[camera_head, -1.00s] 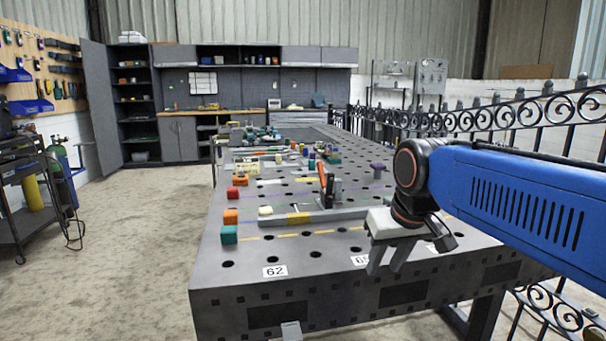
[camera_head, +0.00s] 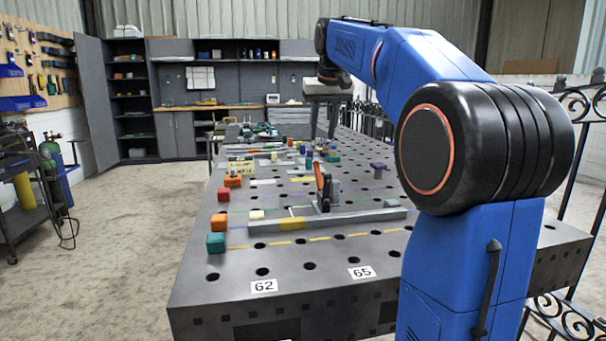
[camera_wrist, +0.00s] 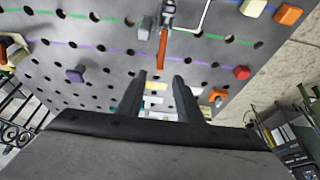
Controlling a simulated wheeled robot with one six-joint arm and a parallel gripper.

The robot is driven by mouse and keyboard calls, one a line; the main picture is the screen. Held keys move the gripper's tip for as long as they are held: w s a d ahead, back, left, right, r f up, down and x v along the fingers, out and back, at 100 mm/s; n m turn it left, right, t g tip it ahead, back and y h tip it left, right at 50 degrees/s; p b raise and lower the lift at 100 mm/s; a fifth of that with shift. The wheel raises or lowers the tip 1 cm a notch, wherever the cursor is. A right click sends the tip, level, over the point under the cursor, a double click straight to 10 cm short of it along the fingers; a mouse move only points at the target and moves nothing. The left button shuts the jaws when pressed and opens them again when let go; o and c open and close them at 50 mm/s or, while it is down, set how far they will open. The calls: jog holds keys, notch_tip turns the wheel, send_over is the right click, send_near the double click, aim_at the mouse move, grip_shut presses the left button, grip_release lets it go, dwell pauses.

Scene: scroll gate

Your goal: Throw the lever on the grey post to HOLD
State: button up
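The lever (camera_head: 320,182) is an orange-red handle standing near upright on the small grey post (camera_head: 334,190), which is on a long grey bar on the table. In the wrist view the lever (camera_wrist: 162,48) shows at the top middle, beyond my fingertips, with the post (camera_wrist: 168,14) partly cut off by the frame. My gripper (camera_head: 322,130) is raised above the far part of the table, behind the lever in the head view. In the wrist view my gripper (camera_wrist: 160,82) has its two fingers apart with nothing between them, not touching the lever. No HOLD marking is readable.
The perforated table (camera_head: 262,270) carries coloured blocks along its left side, including a green block (camera_head: 216,243) and a red block (camera_head: 223,194). The grey bar (camera_head: 370,216) has a yellow patch. A purple-topped peg (camera_head: 378,170) stands right of the lever. An iron fence runs along the right.

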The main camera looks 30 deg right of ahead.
aim_at(318, 176)
jog(key=x, duration=1.7)
jog(key=shift+w+d, duration=0.1)
jog(key=shift+w, duration=0.35)
jog(key=shift+c, duration=0.6)
grip_shut()
